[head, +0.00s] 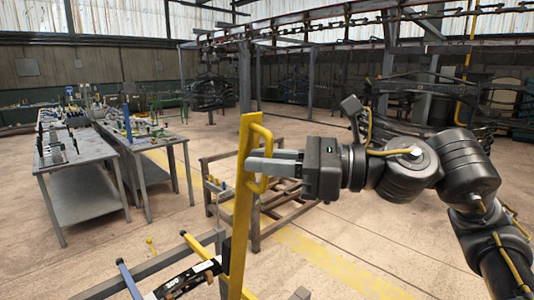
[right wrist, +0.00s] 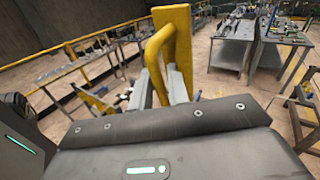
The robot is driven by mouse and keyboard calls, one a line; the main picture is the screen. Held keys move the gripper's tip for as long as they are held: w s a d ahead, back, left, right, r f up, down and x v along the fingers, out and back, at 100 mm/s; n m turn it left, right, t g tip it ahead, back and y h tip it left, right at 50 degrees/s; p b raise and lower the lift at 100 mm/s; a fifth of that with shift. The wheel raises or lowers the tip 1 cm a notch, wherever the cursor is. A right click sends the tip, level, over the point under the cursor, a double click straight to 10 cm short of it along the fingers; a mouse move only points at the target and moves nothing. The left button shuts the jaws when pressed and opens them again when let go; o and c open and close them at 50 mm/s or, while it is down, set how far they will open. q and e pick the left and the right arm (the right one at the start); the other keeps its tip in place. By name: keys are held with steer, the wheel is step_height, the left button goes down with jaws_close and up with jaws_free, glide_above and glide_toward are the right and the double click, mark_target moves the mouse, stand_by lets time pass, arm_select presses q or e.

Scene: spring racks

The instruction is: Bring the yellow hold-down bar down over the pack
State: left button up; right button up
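The yellow hold-down bar (head: 240,210) stands nearly upright in the head view, raised from the frame at the bottom. Its looped yellow handle (head: 266,143) is near the top. My right gripper (head: 262,164) is at this handle, with its fingers on either side of the loop. In the right wrist view the handle (right wrist: 155,52) passes between the two fingers (right wrist: 160,88), which look closed on it. A dark piece with a white label (head: 188,279) lies low at the bar's foot; I cannot tell whether it is the pack. My left gripper is not in view.
A metal frame with a grey rail (head: 130,276) and yellow parts is at the bottom edge. A low brown rack (head: 262,212) stands behind the bar. Workbenches (head: 82,157) with tools are on the left. Open floor lies to the right of the bar.

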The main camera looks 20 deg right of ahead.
jaws_close()
steer(key=shift+w+a+r, duration=0.1)
steer(key=shift+w+r, duration=0.1)
steer(key=shift+w, duration=0.05)
steer(key=w+a+m+g+h+p, duration=0.1)
steer(key=w+a+p, duration=0.3)
steer(key=w, duration=0.6)
steer(key=w+a+f+m+g+h+p, duration=0.1)
steer(key=w+a+p, duration=0.3)
steer(key=w, duration=0.5)
steer(key=w+a+f+m+g+h+p, duration=0.1)
steer(key=w+a+g+h+p, duration=0.1)
steer(key=w+p, duration=0.4)
steer(key=shift+w+a+p, duration=0.35)
steer(key=shift+w+a, duration=0.55)
steer(key=shift+w, duration=1.4)
